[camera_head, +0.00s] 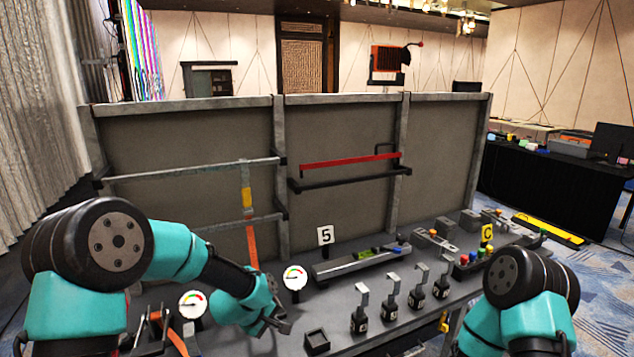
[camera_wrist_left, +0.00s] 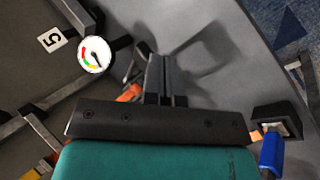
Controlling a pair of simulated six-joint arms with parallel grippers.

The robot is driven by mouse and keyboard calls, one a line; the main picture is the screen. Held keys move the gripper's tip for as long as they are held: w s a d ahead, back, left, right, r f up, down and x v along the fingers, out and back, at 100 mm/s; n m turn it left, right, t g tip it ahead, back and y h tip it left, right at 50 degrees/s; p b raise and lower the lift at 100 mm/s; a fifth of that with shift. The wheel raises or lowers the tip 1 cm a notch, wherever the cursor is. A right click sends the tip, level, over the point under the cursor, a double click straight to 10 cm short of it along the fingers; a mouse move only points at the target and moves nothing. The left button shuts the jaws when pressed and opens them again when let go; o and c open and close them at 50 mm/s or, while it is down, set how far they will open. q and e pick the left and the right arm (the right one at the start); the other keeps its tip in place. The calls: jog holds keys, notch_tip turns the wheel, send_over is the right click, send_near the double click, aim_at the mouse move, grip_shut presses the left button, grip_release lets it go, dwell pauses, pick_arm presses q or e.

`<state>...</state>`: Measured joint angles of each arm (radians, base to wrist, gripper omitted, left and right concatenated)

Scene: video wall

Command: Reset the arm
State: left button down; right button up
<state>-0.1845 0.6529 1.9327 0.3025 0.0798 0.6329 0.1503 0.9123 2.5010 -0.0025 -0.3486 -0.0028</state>
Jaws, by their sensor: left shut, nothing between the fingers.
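My left arm comes in from the left in the head view. Its gripper (camera_head: 280,322) points down and right, low over the grey table. In the left wrist view the left gripper's fingers (camera_wrist_left: 160,65) are together, with nothing between them. A round gauge (camera_head: 295,277) stands just above the left gripper in the head view, and it also shows in the left wrist view (camera_wrist_left: 95,55). A small black square holder (camera_head: 317,341) sits right of the gripper. My right arm shows at the lower right of the head view, but its gripper is out of frame.
A second gauge (camera_head: 193,304) stands left of the gripper. Several black switches with grey levers (camera_head: 390,300) stand to the right. A grey panel (camera_head: 345,130) with a red bar (camera_head: 350,160) closes the back. A number 5 sign (camera_head: 326,235) stands before it.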

pick_arm(q)
jog(key=s+a+f+m+g, duration=0.2)
jog(key=s+a+f, duration=0.3)
jog(key=s+f, duration=0.6)
jog(key=s+a+f+m+g+y, duration=0.1)
jog(key=s+a+f+m, duration=0.4)
jog(key=s+f, duration=0.6)
jog(key=s+g, duration=0.1)
jog(key=s, duration=0.5)
jog(key=shift+a+f+m, duration=0.2)
jog(key=shift+a+m, duration=0.1)
jog(key=shift+a, duration=0.05)
